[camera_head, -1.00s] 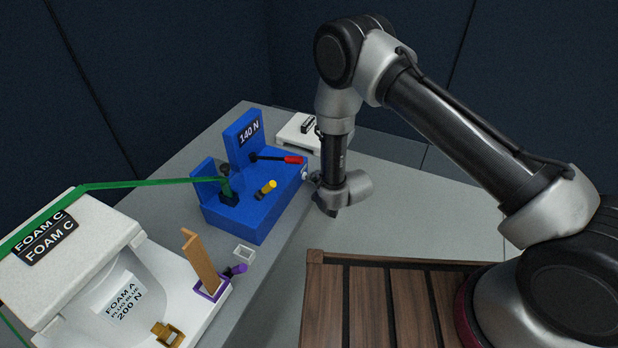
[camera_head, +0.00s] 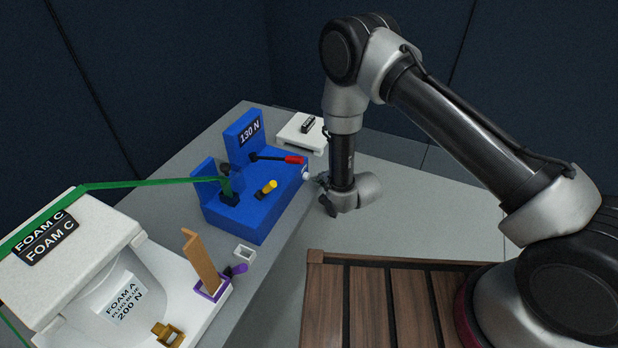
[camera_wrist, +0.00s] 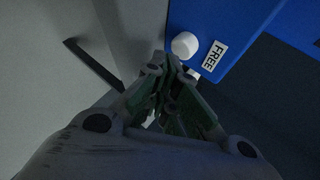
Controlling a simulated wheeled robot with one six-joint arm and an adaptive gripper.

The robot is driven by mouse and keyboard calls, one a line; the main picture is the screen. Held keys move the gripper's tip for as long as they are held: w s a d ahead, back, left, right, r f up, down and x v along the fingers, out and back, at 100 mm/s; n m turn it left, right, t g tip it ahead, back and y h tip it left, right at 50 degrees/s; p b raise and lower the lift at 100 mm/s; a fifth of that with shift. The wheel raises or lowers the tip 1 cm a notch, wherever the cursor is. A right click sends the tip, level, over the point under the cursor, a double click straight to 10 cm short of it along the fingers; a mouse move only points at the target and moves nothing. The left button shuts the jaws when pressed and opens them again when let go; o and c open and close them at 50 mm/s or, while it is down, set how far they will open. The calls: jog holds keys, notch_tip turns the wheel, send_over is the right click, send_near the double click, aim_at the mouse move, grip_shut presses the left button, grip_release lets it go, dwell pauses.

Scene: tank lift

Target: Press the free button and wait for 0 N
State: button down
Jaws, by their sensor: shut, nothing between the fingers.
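The blue device (camera_head: 250,205) stands on the grey table, and its display (camera_head: 249,132) reads 130 N. The white round free button (camera_head: 306,175) sticks out of its right end. In the wrist view the button (camera_wrist: 185,45) shows beside a white label (camera_wrist: 214,56) reading FREE. My gripper (camera_head: 321,179) is shut and empty, just right of the button. In the wrist view its fingertips (camera_wrist: 168,66) lie close below the button; I cannot tell whether they touch it.
A red-tipped lever (camera_head: 293,160) and a yellow knob (camera_head: 268,187) are on the blue device. A green strap (camera_head: 135,184) runs left over the FOAM C block (camera_head: 70,250). A white scale-like box (camera_head: 301,134) stands behind. A wooden slatted surface (camera_head: 330,300) is in front.

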jog(key=shift+s+d, duration=0.3)
jog(key=shift+d, duration=0.55)
jog(key=shift+s+d, duration=0.35)
jog(key=shift+d, duration=0.55)
jog(key=shift+s+d, duration=0.3)
jog(key=shift+d, duration=0.55)
